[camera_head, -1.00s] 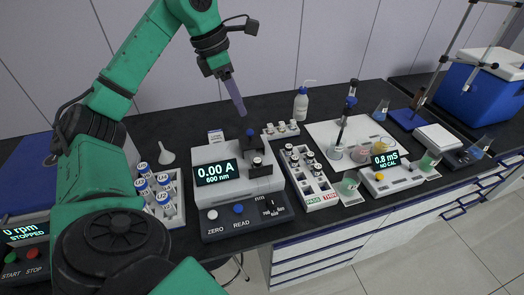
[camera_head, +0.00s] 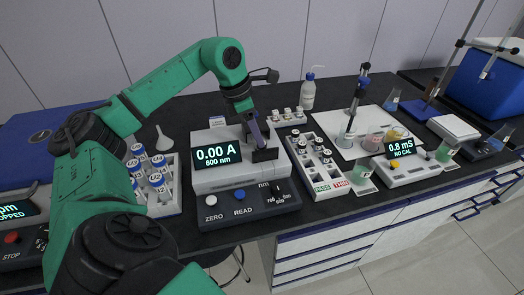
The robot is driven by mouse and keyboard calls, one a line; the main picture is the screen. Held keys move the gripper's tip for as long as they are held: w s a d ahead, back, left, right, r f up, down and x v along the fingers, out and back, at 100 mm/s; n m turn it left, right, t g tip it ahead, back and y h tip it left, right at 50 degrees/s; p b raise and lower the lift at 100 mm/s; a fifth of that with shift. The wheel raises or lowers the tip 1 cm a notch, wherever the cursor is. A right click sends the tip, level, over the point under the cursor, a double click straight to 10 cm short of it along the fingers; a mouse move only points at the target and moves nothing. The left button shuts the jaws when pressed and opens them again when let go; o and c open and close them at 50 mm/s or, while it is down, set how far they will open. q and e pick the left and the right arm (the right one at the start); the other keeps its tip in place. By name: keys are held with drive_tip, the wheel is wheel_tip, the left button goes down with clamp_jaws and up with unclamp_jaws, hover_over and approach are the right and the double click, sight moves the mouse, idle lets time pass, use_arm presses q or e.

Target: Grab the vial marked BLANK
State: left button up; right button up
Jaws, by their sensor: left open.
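My left gripper (camera_head: 263,146) points down at the dark sample well on the right of the photometer (camera_head: 211,183). Its fingers are open, and its tips hide most of the well, so I cannot tell what stands between them. No vial label reads clearly as BLANK. Small capped vials stand in a light rack (camera_head: 332,187) right of the photometer, and more stand in a small rack (camera_head: 270,124) behind it. My right gripper is not in view.
A wash bottle (camera_head: 308,93) stands at the back. Beakers and a conductivity meter (camera_head: 407,172) are at the right.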

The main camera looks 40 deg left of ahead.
use_arm(q)
drive_tip(key=x, duration=0.3)
drive_tip(key=shift+f, duration=0.15)
clamp_jaws()
